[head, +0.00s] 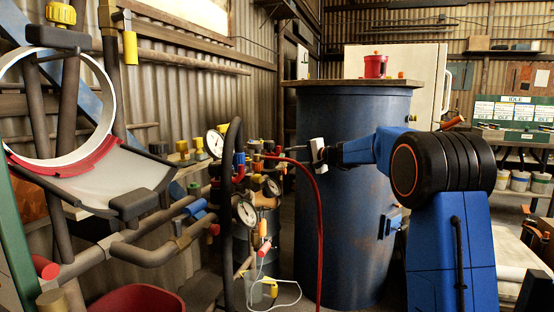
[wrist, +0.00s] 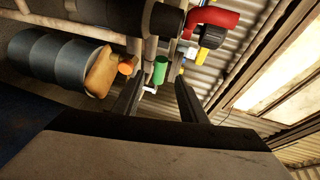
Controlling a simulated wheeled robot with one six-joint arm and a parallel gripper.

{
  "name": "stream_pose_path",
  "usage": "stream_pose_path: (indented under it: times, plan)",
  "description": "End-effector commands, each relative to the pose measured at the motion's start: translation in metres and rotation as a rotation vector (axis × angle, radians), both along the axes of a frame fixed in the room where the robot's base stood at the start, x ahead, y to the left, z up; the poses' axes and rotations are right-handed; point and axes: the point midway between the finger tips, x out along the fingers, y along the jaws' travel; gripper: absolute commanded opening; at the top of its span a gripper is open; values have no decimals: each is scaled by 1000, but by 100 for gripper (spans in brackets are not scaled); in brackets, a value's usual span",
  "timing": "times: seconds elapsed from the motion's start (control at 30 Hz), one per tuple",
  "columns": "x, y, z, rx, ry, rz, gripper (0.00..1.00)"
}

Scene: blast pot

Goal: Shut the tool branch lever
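My gripper (head: 285,156) reaches in from the right toward the pipework at the centre of the head view. In the wrist view its two dark fingers (wrist: 160,98) stand apart with a clear gap. A green cylindrical handle (wrist: 160,70) shows beyond the fingertips, roughly in line with that gap, and nothing is seen gripped. An orange knob (wrist: 126,67) lies just left of it. The head view shows several coloured handles crowded on the pipes, among them a blue handle (head: 196,207) and a yellow handle (head: 130,48). I cannot tell which is the tool branch lever.
Pressure gauges (head: 245,211) and a red hose (head: 318,240) crowd the gripper's surroundings. A red pipe elbow (wrist: 212,17) shows in the wrist view.

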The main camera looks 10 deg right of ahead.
Motion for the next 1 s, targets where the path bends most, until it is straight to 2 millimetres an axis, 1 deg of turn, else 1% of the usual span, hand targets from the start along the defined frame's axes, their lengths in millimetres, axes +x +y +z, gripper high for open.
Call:
stream_pose_path:
  times: [0.1,0.3,0.5,0.7,0.97,1.0]
  plan:
    - [18,14,-5,0,0,1,39]
    - [44,34,-11,0,2,1,39]
    - [64,47,-14,0,0,0,39]
    - [71,54,-17,1,1,0,39]
    - [72,54,-16,1,0,-1,39]
    - [72,54,-16,1,0,-1,32]
